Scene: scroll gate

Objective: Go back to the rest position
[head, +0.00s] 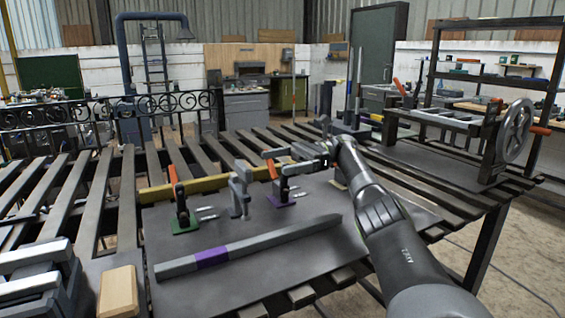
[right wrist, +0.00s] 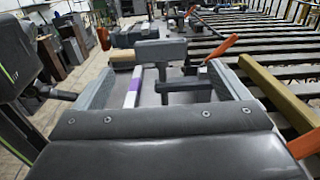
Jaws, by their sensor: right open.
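My right gripper (head: 310,150) is open above the far part of the work plate, with the arm coming in from the lower right. In the right wrist view the two fingers of the gripper (right wrist: 160,85) stand apart with an upright grey clamp part (right wrist: 162,52) showing in the gap beyond them. I cannot tell whether they touch it. A grey bar with a purple band (head: 250,244) lies slanted across the plate. A clamp with a red handle on a green base (head: 184,218) and a grey clamp (head: 239,192) stand left of the gripper. My left gripper is not in view.
The slatted table carries a grey plate (head: 200,278), a yellow bar (head: 155,192), a wooden block (head: 118,291) and a grey vise-like block (head: 40,275). A frame with a handwheel (head: 514,130) stands right.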

